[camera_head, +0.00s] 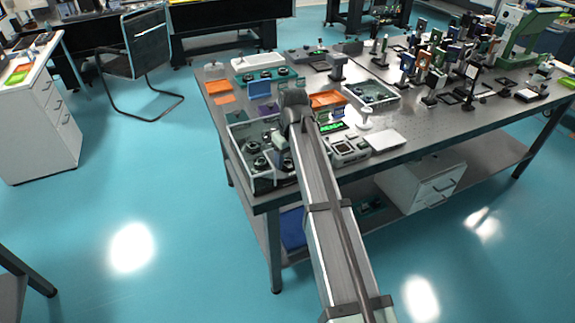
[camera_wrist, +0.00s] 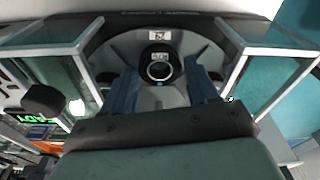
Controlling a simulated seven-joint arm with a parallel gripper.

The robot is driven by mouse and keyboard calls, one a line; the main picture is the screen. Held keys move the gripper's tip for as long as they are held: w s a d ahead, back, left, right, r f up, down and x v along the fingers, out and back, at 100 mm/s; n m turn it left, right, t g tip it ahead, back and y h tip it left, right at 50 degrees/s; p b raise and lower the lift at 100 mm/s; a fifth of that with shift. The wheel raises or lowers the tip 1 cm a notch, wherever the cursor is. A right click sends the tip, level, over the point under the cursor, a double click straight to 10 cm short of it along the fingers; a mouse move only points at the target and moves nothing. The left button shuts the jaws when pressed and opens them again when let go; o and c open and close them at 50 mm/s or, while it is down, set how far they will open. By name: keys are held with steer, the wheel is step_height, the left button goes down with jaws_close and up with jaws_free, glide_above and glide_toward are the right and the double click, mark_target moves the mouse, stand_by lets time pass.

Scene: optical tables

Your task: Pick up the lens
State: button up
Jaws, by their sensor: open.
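A small round lens (camera_wrist: 160,70) in a dark ring mount shows in the wrist view, with a pale label above it. It lies inside a clear-walled box, near the middle of that view. My gripper (camera_wrist: 160,84) is open, with one bluish finger on each side of the lens in the picture. I cannot tell whether the fingertips are level with the lens or touch it. In the head view my gripper (camera_head: 279,141) is at the right side of the clear-walled box (camera_head: 242,157), which holds several dark round mounts. My arm partly hides that side of the box.
The box's glass walls stand close around my gripper. Right of my arm are an instrument with a green display (camera_head: 332,127), a white round-topped stand (camera_head: 366,113) and a white plate (camera_head: 385,140). An orange tray (camera_head: 326,99) lies behind. Crowded optics fill the table's far right.

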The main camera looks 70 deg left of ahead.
steer(key=shift+f, duration=0.45)
steer(key=shift+c, duration=0.2)
steer(key=c, duration=0.7)
steer(key=shift+o, duration=0.2)
steer(key=shift+r, duration=0.1)
